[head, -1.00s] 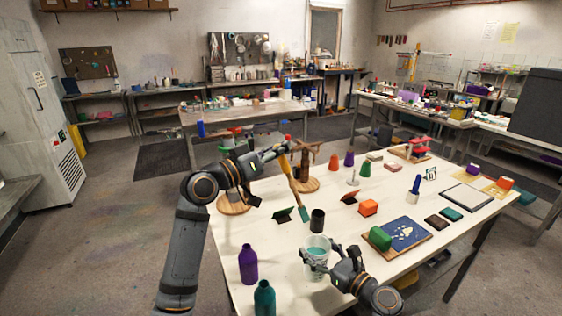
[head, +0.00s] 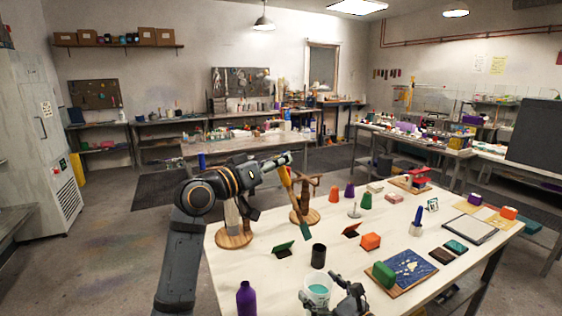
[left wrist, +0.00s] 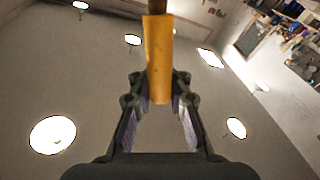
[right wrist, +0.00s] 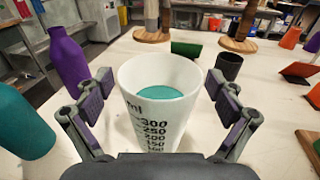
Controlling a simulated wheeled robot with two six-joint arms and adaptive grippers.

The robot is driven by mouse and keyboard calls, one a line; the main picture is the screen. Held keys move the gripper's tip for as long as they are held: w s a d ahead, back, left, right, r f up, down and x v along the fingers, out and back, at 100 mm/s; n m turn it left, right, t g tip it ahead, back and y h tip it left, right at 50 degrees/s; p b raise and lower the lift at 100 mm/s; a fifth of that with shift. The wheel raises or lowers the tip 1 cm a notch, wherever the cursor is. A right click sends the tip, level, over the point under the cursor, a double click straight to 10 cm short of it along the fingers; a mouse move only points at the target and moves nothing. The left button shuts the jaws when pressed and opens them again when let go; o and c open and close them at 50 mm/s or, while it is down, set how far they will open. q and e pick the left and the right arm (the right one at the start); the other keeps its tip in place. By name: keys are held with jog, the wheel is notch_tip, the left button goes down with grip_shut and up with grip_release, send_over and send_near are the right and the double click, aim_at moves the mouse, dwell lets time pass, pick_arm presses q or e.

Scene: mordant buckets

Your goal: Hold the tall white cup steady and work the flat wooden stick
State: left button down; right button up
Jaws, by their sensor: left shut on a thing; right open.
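The tall white cup (head: 317,289) stands upright on the table with teal liquid inside; the right wrist view shows black measuring marks on its front (right wrist: 158,115). My right gripper (right wrist: 161,88) is open, with a finger on each side of the cup; whether the pads touch it I cannot tell. My left gripper (head: 287,162) is shut on the flat wooden stick (head: 287,180), yellow-brown with a teal lower end. The stick hangs steeply, its lower end in the air above and beyond the cup. The left wrist view shows the stick (left wrist: 159,60) between the fingers.
A purple bottle (right wrist: 68,60) and a teal bottle (right wrist: 22,125) stand left of the cup. A dark cup (head: 319,256) stands just behind it. A green block (head: 384,273) on a blue board lies to its right. Round wooden stands (head: 234,238) are at the back left.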

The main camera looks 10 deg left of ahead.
jog(key=v, duration=1.2)
